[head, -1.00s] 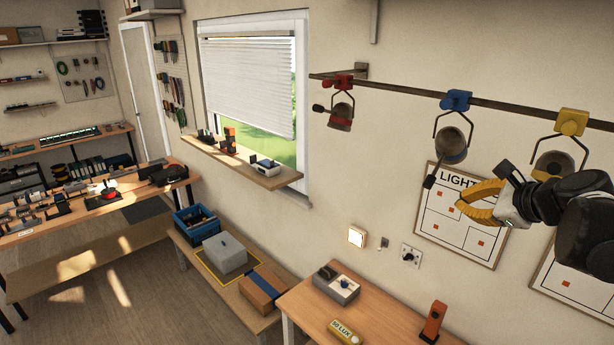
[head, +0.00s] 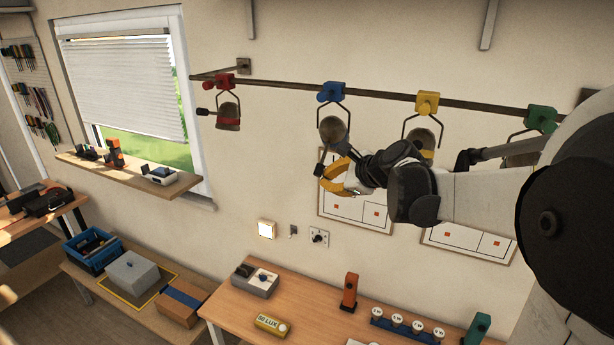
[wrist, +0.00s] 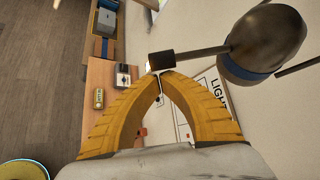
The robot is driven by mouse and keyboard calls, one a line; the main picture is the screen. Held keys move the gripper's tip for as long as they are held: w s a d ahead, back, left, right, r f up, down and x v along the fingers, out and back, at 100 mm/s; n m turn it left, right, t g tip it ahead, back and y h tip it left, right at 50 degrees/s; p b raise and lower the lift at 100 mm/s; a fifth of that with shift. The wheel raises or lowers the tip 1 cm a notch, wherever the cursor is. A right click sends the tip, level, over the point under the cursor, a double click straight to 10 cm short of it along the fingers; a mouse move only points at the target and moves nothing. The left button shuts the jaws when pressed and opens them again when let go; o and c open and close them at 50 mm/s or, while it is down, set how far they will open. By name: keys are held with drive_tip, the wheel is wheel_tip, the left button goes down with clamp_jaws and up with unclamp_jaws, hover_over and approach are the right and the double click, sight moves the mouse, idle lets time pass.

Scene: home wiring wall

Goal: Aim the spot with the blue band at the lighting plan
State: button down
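The spot with the blue band (head: 333,128) hangs from the blue clamp (head: 331,92) on the rail. In the wrist view its dark body and blue band (wrist: 246,70) show at the upper right, with a dark handle (wrist: 160,62) reaching left from it. My gripper (head: 321,175) is just below this spot. In the wrist view the yellow fingertips (wrist: 160,76) meet right at the handle, seemingly touching it; I see no handle between them. The lighting plan (head: 352,212) is on the wall behind, partly hidden by my gripper; its "LIGHT" lettering (wrist: 216,92) shows in the wrist view.
Red (head: 228,115), yellow (head: 427,103) and green (head: 541,118) spots share the rail; my arm covers part of the yellow and green ones. A second plan (head: 465,243) hangs to the right. A wooden table (head: 232,308) with small devices stands below.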

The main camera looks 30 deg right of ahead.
drive_tip(key=shift+s+a+r, duration=0.25)
drive_tip(key=shift+a+r, duration=0.25)
drive_tip(key=shift+r, duration=0.05)
drive_tip(key=v, duration=1.1)
drive_tip(key=s+a+f+n+g+b, duration=0.1)
drive_tip(key=s+a+f+n+b, duration=0.4)
drive_tip(key=f+b, duration=0.8)
drive_tip(key=s+a+f+n+g+h+b, duration=0.1)
drive_tip(key=s+a+f+n+b, duration=0.4)
drive_tip(key=f+n+b, duration=0.6)
drive_tip(key=s+a+f+n+g+b, duration=0.2)
drive_tip(key=s+a+f+n+b, duration=0.3)
drive_tip(key=f+b, duration=1.1)
drive_tip(key=a+f+n, duration=0.1)
drive_tip(key=a+f, duration=0.1)
drive_tip(key=f, duration=0.6)
drive_tip(key=a+f+n, duration=0.2)
drive_tip(key=f, duration=0.6)
drive_tip(key=shift+n+g+h, duration=0.3)
drive_tip(key=shift+s, duration=0.1)
